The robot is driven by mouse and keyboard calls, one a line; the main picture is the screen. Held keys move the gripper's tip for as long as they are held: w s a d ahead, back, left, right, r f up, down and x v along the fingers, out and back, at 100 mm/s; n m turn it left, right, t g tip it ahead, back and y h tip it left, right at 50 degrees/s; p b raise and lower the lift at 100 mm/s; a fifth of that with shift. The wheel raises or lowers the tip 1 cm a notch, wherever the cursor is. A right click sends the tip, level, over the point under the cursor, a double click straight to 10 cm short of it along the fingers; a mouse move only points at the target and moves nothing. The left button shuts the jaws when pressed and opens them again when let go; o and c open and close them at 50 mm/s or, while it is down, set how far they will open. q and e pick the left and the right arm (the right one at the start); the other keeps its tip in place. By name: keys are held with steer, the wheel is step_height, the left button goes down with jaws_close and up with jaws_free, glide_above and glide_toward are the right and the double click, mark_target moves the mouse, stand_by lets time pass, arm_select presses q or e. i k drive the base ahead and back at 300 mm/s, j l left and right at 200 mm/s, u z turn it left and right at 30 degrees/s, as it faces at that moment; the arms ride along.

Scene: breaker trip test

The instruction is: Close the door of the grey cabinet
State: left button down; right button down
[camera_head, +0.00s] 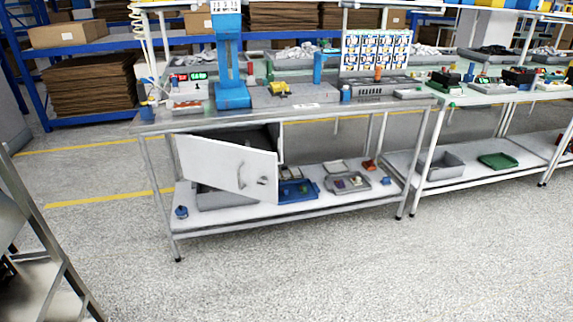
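The grey cabinet (268,131) hangs under the left part of the workbench top. Its light grey door (225,166) stands open, swung out toward me, with a small dark handle near its lower right. The cabinet's inside is partly seen as a dark gap above the door; the door hides most of the rest. Neither of my grippers shows in the head view.
The workbench (300,113) carries a blue press (231,62) and several small devices. Its lower shelf (225,222) holds a blue tray (298,191) and a grey tray (347,182). Open floor lies in front. A metal frame stands at the left edge.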

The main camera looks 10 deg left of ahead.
mark_target(222, 170)
steer(key=i+j+z, duration=0.5)
steer(key=i+j, duration=0.15)
steer(key=i+j+z, duration=0.25)
steer(key=j, duration=0.35)
